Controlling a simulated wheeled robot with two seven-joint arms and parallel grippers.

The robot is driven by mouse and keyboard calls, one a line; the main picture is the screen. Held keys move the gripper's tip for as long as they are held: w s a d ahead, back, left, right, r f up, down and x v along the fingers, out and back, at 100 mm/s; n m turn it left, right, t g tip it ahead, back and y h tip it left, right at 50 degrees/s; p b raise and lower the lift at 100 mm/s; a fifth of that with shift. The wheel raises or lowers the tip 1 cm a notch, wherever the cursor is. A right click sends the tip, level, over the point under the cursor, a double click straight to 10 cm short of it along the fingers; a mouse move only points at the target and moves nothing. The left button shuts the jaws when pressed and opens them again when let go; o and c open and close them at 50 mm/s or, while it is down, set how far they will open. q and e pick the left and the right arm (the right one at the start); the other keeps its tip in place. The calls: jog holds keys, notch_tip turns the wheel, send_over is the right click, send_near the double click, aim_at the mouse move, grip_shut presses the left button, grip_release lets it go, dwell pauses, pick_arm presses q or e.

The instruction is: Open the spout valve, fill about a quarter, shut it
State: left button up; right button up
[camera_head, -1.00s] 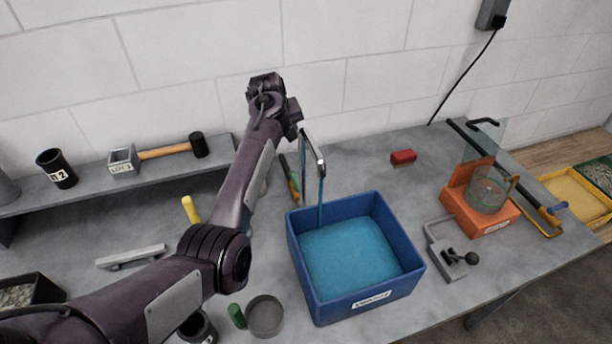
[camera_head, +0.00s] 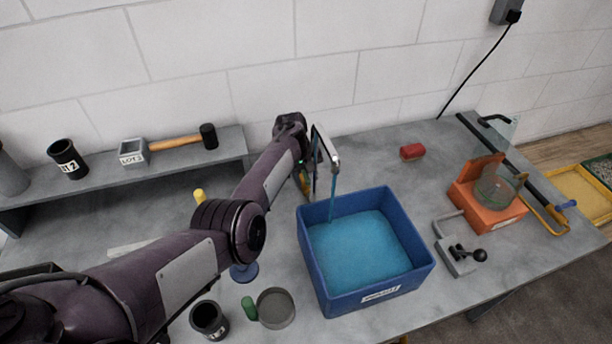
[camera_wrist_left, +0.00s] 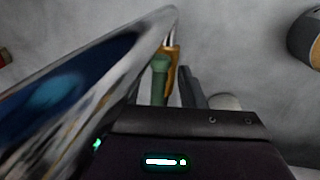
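The chrome spout (camera_head: 325,150) arches over the back left of the blue tub (camera_head: 425,270). A thin blue stream (camera_head: 332,195) runs from the spout into light-blue liquid (camera_head: 360,250), whose surface lies below the tub's rim. My left gripper (camera_head: 305,168) is low beside the spout, mostly hidden by my wrist and the spout. In the left wrist view the spout (camera_wrist_left: 90,80) fills the left side, blurred. A green-and-orange handle (camera_wrist_left: 160,78) shows beyond the gripper; I cannot tell whether it is the valve or is touched. My right gripper is out of view.
A green-handled round pan (camera_head: 277,308) and a black cup (camera_head: 209,320) stand left of the tub. A clamp-like tool (camera_head: 458,255) and an orange stand (camera_head: 488,208) are to its right. A red block (camera_head: 412,152) lies behind. A shelf with a mallet (camera_head: 180,142) is at the left.

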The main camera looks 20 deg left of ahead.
pick_arm(q)
jog(key=shift+d, duration=0.1)
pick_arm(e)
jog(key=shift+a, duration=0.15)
pick_arm(q)
grip_shut()
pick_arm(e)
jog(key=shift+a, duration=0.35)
